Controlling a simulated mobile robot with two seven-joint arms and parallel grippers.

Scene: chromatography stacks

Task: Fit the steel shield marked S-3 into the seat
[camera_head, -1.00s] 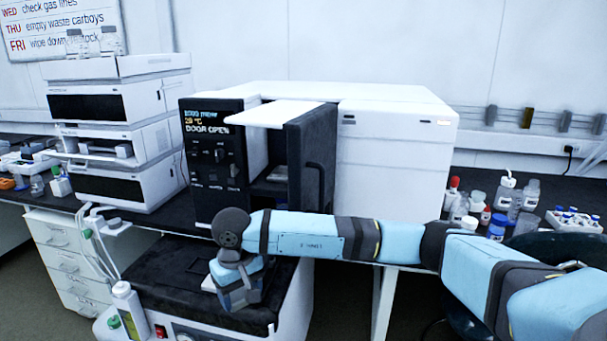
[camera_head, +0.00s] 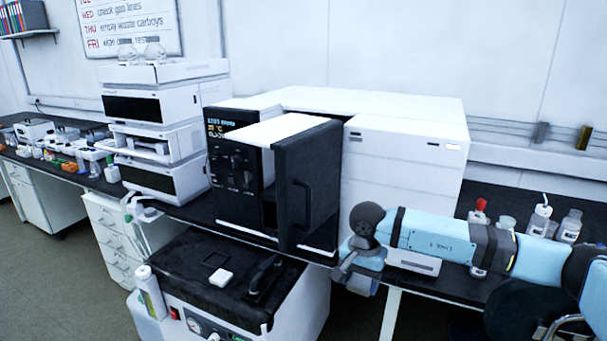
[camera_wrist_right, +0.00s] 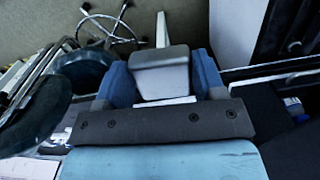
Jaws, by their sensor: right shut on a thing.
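My right gripper (camera_head: 358,283) hangs in front of the bench edge, right of the instrument's black door (camera_head: 308,190). In the right wrist view its blue fingers (camera_wrist_right: 160,80) are shut on a smooth grey piece (camera_wrist_right: 160,60) with a pale strip at its near edge. The piece may be the steel shield; no S-3 mark is readable, and in the head view the hand mostly hides it. The black door stands out from the white instrument (camera_head: 405,165). The seat cannot be made out. My left gripper is not in view.
A white unit with a black top (camera_head: 185,270) stands low in front, bearing a small white block (camera_head: 221,277) and a black handle (camera_head: 264,273). Stacked modules (camera_head: 160,140) stand left of the instrument. Bottles (camera_head: 570,226) stand at right, behind my arm.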

